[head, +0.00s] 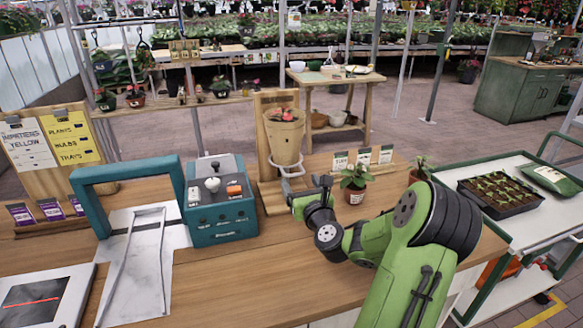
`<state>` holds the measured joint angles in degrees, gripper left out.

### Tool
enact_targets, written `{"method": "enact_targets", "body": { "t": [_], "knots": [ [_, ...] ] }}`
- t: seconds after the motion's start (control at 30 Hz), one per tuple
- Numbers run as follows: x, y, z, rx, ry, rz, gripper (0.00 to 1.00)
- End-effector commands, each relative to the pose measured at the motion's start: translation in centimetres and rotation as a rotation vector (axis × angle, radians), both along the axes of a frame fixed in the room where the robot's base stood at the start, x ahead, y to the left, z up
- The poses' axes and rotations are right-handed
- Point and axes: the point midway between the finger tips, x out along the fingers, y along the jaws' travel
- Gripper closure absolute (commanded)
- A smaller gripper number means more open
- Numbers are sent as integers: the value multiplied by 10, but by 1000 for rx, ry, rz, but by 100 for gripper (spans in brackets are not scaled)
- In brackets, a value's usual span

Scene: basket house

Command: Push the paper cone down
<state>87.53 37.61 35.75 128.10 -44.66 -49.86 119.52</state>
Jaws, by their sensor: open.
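The paper cone (285,138) is a tan, tapered wrap with pinkish-red flowers showing at its top. It stands upright, wide end up, in front of a wooden backboard (268,102). A grey curved metal holder (297,170) shows at the cone's narrow lower end. My gripper (304,187) is open, just below and slightly right of the cone's lower end. It looks empty and apart from the paper, though the exact gap is hard to judge. The jaws are small and partly merge with the holder in this view.
A potted plant (355,182) stands close right of my gripper, with small price cards (364,157) behind it. A teal machine (219,199) stands to the left. The wooden counter (240,285) is clear in front. A trolley with a seedling tray (498,193) is at right.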

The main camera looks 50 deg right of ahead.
Motion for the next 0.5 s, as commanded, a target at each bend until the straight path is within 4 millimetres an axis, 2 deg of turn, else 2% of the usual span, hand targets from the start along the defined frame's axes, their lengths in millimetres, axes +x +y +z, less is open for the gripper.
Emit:
{"method": "enact_targets", "body": {
  "t": [0.03,0.2,0.33,0.5],
  "knots": [
    [12,-5,3,-1,-3,4,21],
    [44,-24,1,-1,-2,1,21],
    [58,-32,0,-2,1,0,21],
    [61,-34,-1,0,1,0,21]
  ]
}}
